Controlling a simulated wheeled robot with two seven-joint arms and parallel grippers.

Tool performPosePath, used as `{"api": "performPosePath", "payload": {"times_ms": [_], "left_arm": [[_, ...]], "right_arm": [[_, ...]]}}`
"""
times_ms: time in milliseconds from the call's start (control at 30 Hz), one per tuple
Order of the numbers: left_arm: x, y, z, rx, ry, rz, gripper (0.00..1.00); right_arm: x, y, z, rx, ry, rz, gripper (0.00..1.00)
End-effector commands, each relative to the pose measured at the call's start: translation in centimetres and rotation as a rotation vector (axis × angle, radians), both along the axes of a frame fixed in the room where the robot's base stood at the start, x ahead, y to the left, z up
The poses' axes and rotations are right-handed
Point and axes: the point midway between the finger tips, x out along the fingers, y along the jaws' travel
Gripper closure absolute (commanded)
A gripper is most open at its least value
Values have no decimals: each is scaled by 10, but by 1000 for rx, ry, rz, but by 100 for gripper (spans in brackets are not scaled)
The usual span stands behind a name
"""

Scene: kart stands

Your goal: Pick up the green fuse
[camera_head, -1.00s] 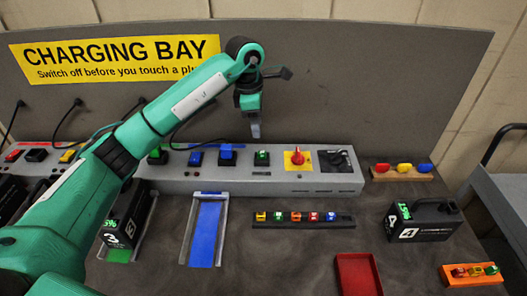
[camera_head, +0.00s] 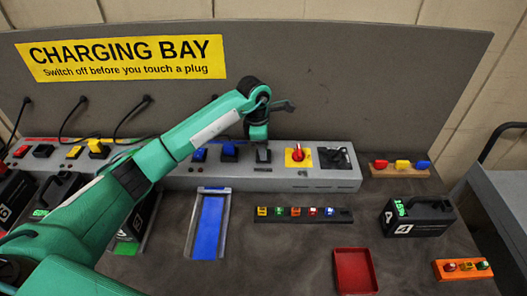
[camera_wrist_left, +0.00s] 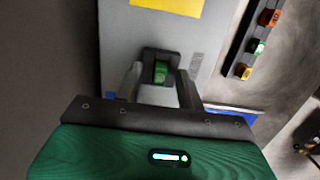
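A small green piece (camera_wrist_left: 161,70) sits in a dark holder on the grey panel, between the fingers of my left gripper (camera_wrist_left: 159,77). The fingers are open, with a gap on each side of it. In the head view my left gripper (camera_head: 262,150) is low over the right part of the panel and hides this piece. Another green fuse (camera_head: 277,211) stands in the black strip, second from the left, and also shows in the left wrist view (camera_wrist_left: 257,47). A third green one (camera_head: 482,265) is in the orange block. My right gripper is not in view.
The grey panel (camera_head: 230,178) carries other coloured plugs and a red knob on a yellow plate (camera_head: 298,156). An empty red tray (camera_head: 355,271), a blue-floored bay (camera_head: 208,228) and a black battery case (camera_head: 418,216) are on the table. The backboard rises close behind.

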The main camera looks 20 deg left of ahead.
Motion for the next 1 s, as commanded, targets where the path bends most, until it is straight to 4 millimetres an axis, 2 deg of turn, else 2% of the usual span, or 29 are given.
{"api": "performPosePath", "payload": {"times_ms": [67, 100, 267, 300, 733, 867, 1000], "left_arm": [[0, 0, 0, 0, 0, 0, 62], [0, 0, 0, 0, 0, 0, 66], [0, 0, 0, 0, 0, 0, 97], [0, 0, 0, 0, -1, 0, 100], [1, 0, 7, 0, -3, 0, 100], [1, 0, 20, -1, -5, -2, 100], [2, 0, 46, 0, -6, 0, 100]], "right_arm": [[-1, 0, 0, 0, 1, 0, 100], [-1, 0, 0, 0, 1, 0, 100], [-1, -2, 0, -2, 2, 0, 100], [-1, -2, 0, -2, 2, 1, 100], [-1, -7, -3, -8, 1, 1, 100], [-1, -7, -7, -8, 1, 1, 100], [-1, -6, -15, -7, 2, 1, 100]]}}
